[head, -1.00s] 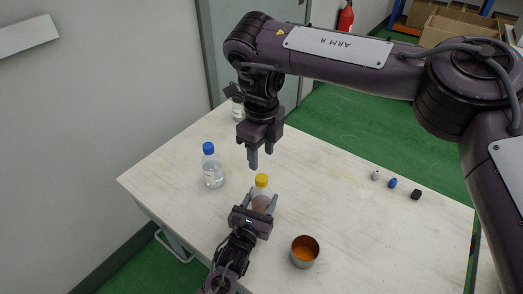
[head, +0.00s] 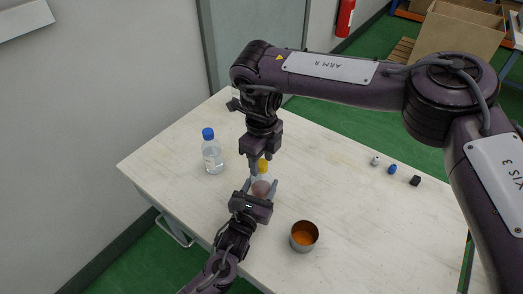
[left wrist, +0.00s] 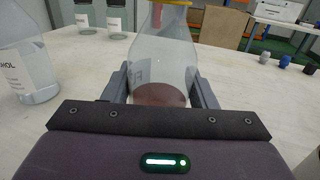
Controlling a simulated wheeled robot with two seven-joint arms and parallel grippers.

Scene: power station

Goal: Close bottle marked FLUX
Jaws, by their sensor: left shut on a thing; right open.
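A clear bottle (head: 261,187) with reddish contents stands upright on the table, a yellow cap (head: 263,166) at its top. My left gripper (head: 262,188) is shut around its body. In the left wrist view the bottle (left wrist: 162,55) sits between the fingers, with a yellow edge (left wrist: 172,3) at the top of the picture. My right gripper (head: 260,170) is open, pointing down right at the yellow cap. It partly hides the cap, and I cannot tell whether the fingers touch it.
A blue-capped bottle (head: 212,153) stands to the left; its label ends in "HOL" in the left wrist view (left wrist: 28,65). A metal cup (head: 304,237) stands to the right. White (head: 375,160), blue (head: 392,169) and black (head: 415,180) caps lie farther right. More bottles (left wrist: 117,18) stand behind.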

